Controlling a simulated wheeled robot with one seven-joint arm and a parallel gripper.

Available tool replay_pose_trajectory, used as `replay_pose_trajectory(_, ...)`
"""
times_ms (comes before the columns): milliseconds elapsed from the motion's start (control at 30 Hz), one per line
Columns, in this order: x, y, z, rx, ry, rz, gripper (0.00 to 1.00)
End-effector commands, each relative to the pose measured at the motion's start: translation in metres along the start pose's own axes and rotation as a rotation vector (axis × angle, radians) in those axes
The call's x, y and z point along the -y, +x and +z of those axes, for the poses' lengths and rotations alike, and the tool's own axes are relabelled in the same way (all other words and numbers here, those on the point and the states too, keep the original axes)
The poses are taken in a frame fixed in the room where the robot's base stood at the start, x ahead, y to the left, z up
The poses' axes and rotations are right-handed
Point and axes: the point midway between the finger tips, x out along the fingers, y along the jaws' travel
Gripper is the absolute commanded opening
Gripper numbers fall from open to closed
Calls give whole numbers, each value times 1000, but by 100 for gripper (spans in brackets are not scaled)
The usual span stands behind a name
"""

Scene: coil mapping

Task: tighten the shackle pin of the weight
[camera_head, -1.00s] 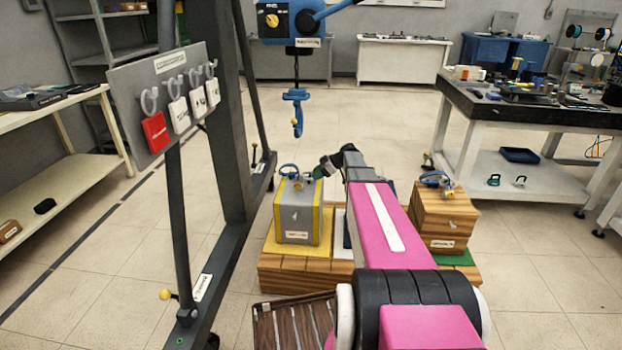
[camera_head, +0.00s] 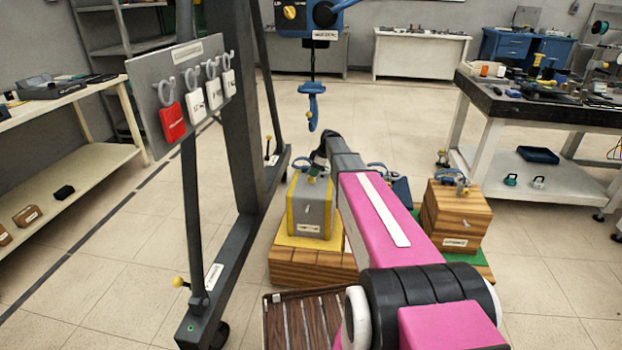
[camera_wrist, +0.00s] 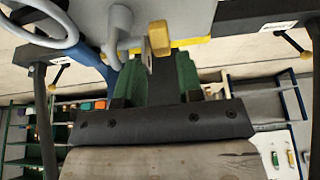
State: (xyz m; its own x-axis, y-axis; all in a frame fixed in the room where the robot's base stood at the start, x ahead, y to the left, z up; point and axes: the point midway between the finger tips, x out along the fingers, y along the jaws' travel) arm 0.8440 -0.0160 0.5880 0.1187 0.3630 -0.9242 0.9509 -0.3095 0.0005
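The grey weight with yellow edges (camera_head: 312,208) stands on a yellow pad, in the head view left of my arm. My gripper (camera_head: 318,168) is at the weight's top right. In the wrist view, the yellow pin head (camera_wrist: 158,38) lies just beyond my gripper (camera_wrist: 156,68), roughly in line with the gap between its green fingers. The fingers stand apart and look empty; I cannot tell whether they touch the pin. A grey shackle part (camera_wrist: 118,30) is beside the pin. The weight's far side is hidden.
A wooden weight (camera_head: 455,215) stands on a green pad at right. A blue weight (camera_head: 402,190) is partly hidden behind my arm. A blue hook (camera_head: 313,105) hangs behind from the hoist. The gantry post (camera_head: 235,120) and tag board (camera_head: 180,100) stand close at left.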

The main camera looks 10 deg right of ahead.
Motion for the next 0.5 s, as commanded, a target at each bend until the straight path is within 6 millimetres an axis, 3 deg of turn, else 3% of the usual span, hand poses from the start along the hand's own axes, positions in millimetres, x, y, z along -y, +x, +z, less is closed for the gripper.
replay_pose_trajectory(200,-1,32,0,0,0,-1,34)
replay_pose_trajectory(500,0,45,0,-1,0,-1,34)
